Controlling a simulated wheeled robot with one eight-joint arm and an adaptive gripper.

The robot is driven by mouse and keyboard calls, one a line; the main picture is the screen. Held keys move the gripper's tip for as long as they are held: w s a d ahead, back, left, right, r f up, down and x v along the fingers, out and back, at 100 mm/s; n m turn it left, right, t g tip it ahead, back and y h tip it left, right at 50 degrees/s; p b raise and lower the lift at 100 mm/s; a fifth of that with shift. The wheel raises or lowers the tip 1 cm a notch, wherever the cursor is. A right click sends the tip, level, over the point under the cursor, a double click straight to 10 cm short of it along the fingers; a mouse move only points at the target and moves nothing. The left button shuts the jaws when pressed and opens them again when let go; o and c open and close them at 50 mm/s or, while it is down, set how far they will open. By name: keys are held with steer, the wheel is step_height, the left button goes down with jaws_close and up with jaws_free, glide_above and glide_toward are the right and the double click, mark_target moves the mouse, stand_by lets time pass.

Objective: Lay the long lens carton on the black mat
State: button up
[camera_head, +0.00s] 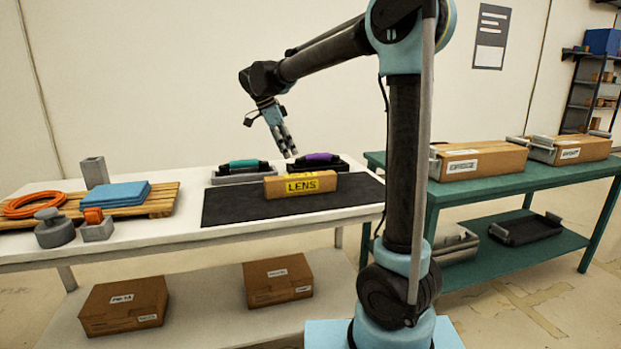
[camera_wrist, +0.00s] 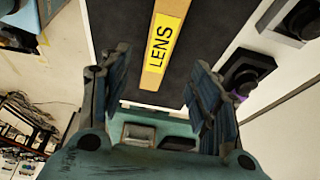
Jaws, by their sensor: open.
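The long lens carton (camera_head: 325,185) is a brown box with a yellow LENS label. It lies on the black mat (camera_head: 237,208) on the white table. The carton also shows in the wrist view (camera_wrist: 155,78), running up and out of the top edge, with the dark mat (camera_wrist: 122,30) around it. My gripper (camera_head: 290,155) is above and behind the carton in the head view, apart from it. In the wrist view my gripper (camera_wrist: 152,85) has its fingers spread wide with nothing held between them, and the carton's near end appears between them.
Behind the mat stand a teal-handled item (camera_head: 242,168) and a purple-handled item (camera_head: 318,162). To the left, a wooden pallet (camera_head: 158,203) bears orange hose (camera_head: 35,203) and blue folded cloth (camera_head: 115,194). A green table (camera_head: 470,192) with boxes is at the right.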

steer(key=s+d+f+n+y, duration=0.1)
steer(key=s+d+f+n, duration=0.25)
steer(key=s+d, duration=0.45)
steer(key=s+d+f+n+y, duration=0.15)
steer(key=s+d+n, duration=0.35)
steer(key=d, duration=0.6)
steer(key=s+d+f+n+y, duration=0.1)
steer(key=s+d+f+n, duration=0.2)
steer(key=s+f, duration=0.5)
steer(key=s+d+f+n+t, duration=0.1)
steer(key=s+d+f+n, duration=0.2)
steer(key=s+f, duration=0.6)
steer(key=shift+s+d+y, duration=0.15)
steer(key=shift+d+y, duration=0.2)
steer(key=shift+d, duration=0.25)
steer(key=shift+n, duration=0.25)
